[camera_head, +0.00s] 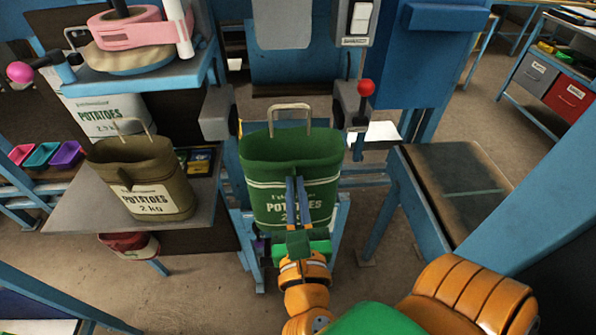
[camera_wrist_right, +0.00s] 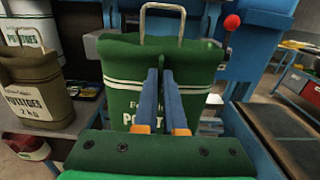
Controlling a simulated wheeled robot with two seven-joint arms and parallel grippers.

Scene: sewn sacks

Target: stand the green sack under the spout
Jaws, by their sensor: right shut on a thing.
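The green sack (camera_head: 262,190), printed "POTATOES 2 kg" with a wire handle, is upright in the middle of the head view. It is between two grey clamp-like blocks of the blue machine. The spout (camera_head: 283,22) looks to be the grey chute at the top, behind and above the sack. My right gripper (camera_head: 296,182) is shut on the front of the green sack. In the right wrist view the sack (camera_wrist_right: 118,75) fills the middle, with the blue fingers (camera_wrist_right: 163,78) against its front. What is under the sack is hidden. My left gripper is not in view.
A brown sack (camera_head: 145,172) stands on a grey table (camera_head: 75,212) at left, with a white sack (camera_head: 105,117) behind it. A red-knobbed lever (camera_head: 365,89) is close to the right of the green sack. A bench (camera_head: 455,190) stands at right.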

